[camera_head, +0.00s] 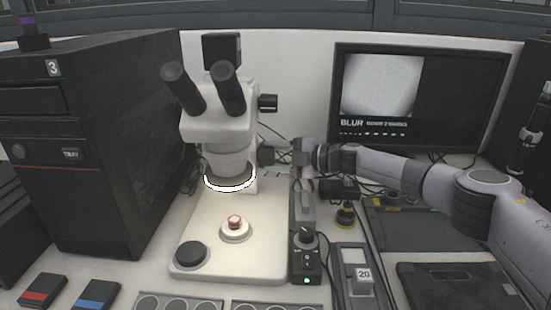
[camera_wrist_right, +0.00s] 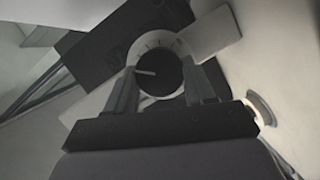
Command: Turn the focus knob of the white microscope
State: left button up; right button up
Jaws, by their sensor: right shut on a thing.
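The white microscope (camera_head: 220,135) stands left of the middle in the head view, with a lit ring under its head and a small red sample (camera_head: 235,221) on its base. Its focus knob (camera_head: 267,155) is a dark knob on the right side of the stand. In the right wrist view the knob (camera_wrist_right: 160,72) is round and black with a light pointer line and a marked pale dial behind it. My right gripper (camera_head: 278,153) comes in from the right and is shut on the knob, one finger on each side. My left gripper is not in view.
A large black cabinet (camera_head: 95,140) stands at the left. Trays line the front.

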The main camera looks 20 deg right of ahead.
jog(key=shift+f+n+t+y+b, duration=0.15)
jog(key=shift+n+t+b, duration=0.2)
jog(key=shift+n+b, duration=0.65)
jog(key=shift+f+n+t+y+b, duration=0.15)
jog(key=shift+n+t+b, duration=0.2)
jog(key=shift+n+b, duration=0.6)
jog(key=shift+r, duration=0.15)
jog(key=o, duration=1)
jog(key=shift+o, duration=0.2)
jog(key=shift+s+d, duration=0.1)
jog(key=v, duration=0.7)
